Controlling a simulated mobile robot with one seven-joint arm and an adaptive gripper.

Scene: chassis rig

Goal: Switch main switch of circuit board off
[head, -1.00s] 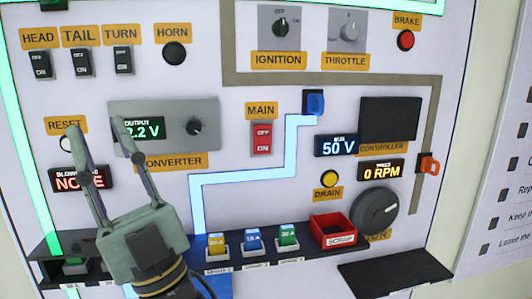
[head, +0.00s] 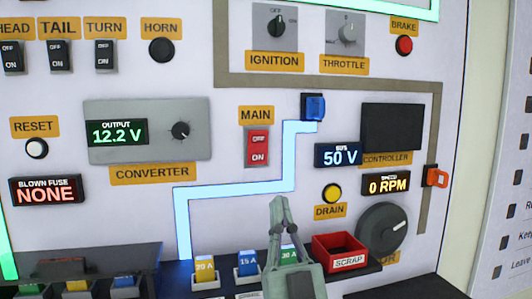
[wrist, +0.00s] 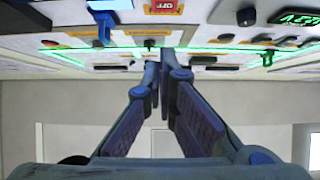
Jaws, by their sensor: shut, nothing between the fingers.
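The main switch (head: 258,147) is a red rocker under the yellow MAIN label (head: 256,115), with OFF at its top and ON at its bottom. My gripper (head: 278,205) is shut and empty. In the head view its tips show below and slightly right of the switch, apart from it in the picture. In the wrist view the gripper (wrist: 161,58) has its tips together, and the red switch (wrist: 164,6) shows at the top edge, partly cut off. The bus readout (head: 338,155) says 50 V.
A shelf (head: 228,283) with fuses and a red scrap box (head: 340,251) juts out below the switch. A blue connector (head: 314,107) sticks out to its right, and the converter knob (head: 180,130) sits to its left. The panel around the switch is flat.

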